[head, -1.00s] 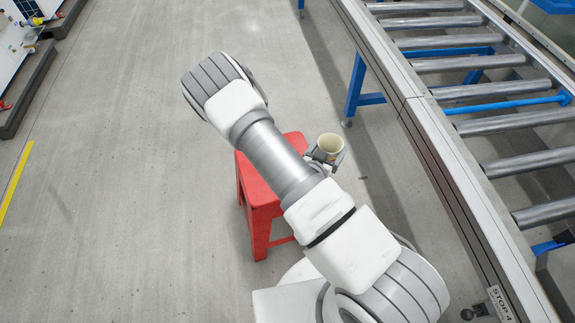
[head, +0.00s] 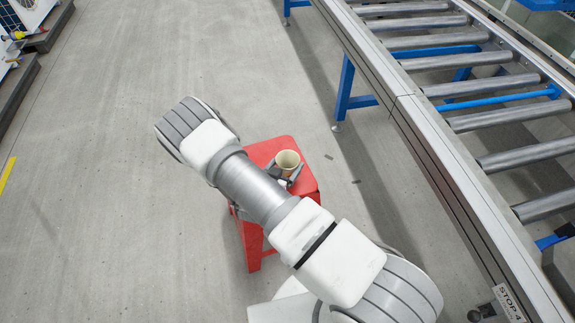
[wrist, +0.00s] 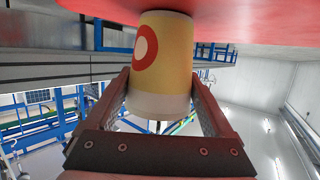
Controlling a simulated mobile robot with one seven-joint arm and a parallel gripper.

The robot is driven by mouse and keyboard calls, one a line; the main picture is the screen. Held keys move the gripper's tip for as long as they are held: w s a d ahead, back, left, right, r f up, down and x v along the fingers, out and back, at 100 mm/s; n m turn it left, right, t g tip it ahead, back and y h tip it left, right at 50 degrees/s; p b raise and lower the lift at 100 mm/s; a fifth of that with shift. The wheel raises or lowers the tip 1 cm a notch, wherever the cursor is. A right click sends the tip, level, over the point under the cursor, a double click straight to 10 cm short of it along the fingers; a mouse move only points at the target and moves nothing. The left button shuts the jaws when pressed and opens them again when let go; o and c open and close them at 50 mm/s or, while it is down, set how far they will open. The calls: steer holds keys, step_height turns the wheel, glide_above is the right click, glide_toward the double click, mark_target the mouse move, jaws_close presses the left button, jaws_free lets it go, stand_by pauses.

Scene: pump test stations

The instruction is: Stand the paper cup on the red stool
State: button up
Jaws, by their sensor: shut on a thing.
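The paper cup (head: 288,161) is cream inside and looks upright over the seat of the red stool (head: 263,151). My gripper (head: 291,176) is shut on the cup from its side. In the wrist view, which shows the scene upside down, the fingers (wrist: 160,82) clasp both sides of the cup (wrist: 172,45), yellow with a red ring and a pale band. The cup's base meets the red seat (wrist: 250,12) in that picture; I cannot tell whether it touches or hovers just above. My arm hides the stool's left part in the head view.
A roller conveyor (head: 435,75) with a metal side rail and blue legs runs along the right, apart from the stool. The grey floor (head: 130,230) to the left is clear. White equipment (head: 30,12) stands at the far left.

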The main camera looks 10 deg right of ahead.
steer(key=shift+f, duration=0.1)
steer(key=o, duration=1)
